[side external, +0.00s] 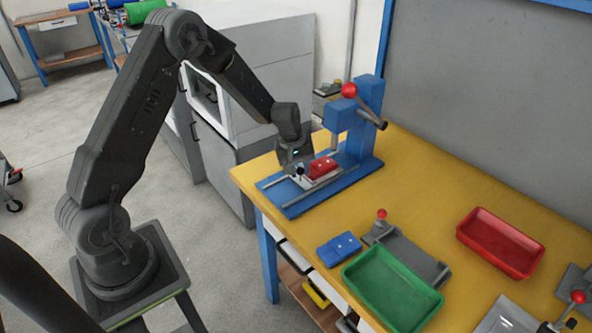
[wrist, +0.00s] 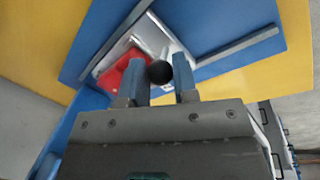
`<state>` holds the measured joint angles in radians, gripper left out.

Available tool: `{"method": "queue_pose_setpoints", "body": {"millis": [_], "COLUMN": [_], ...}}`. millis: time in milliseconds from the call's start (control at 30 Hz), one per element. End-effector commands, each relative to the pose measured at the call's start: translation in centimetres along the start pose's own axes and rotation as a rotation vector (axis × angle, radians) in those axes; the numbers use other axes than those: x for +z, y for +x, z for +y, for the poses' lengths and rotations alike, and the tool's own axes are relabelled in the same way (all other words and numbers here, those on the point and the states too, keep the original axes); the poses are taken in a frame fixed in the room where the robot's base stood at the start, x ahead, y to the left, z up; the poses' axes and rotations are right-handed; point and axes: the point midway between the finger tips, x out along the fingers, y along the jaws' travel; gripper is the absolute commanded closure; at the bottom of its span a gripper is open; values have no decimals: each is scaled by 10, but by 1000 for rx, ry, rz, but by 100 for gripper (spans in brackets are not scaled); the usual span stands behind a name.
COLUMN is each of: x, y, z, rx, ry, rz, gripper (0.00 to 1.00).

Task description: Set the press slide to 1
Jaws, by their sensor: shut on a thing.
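The blue press (side external: 368,115) stands at the far left corner of the yellow bench, with a red ball on its lever. Its slide (side external: 327,182) is a light metal plate between two rails on the blue base, carrying a red part (side external: 322,167). In the wrist view the slide (wrist: 122,55) and red part (wrist: 113,77) show just beyond my fingers. My gripper (wrist: 160,70) is shut on the slide's dark round knob (wrist: 160,73), which sits between the fingers. My gripper also shows in the side view (side external: 299,172) at the slide's near end. No position marks are readable.
A blue part (side external: 339,249) lies near the bench's front edge beside a grey fixture (side external: 410,258) with a red knob. A green tray (side external: 392,290) and a red tray (side external: 500,242) stand on the bench. The yellow top right of the press is clear.

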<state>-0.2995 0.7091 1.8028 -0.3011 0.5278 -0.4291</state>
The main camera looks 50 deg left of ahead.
Motion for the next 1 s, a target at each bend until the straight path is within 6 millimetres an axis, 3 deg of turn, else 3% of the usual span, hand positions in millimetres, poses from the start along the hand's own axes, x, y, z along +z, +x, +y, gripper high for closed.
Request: {"method": "queue_pose_setpoints", "body": {"millis": [167, 467, 500, 767, 1000], "x": [-10, -12, -12, -11, -11], "y": [3, 3, 3, 3, 2], "z": [15, 17, 17, 17, 17], "rx": [1, 0, 0, 0, 1], "ry": [0, 0, 0, 0, 0], "rz": [1, 1, 2, 1, 1], "gripper": [100, 100, 72, 48, 48]}}
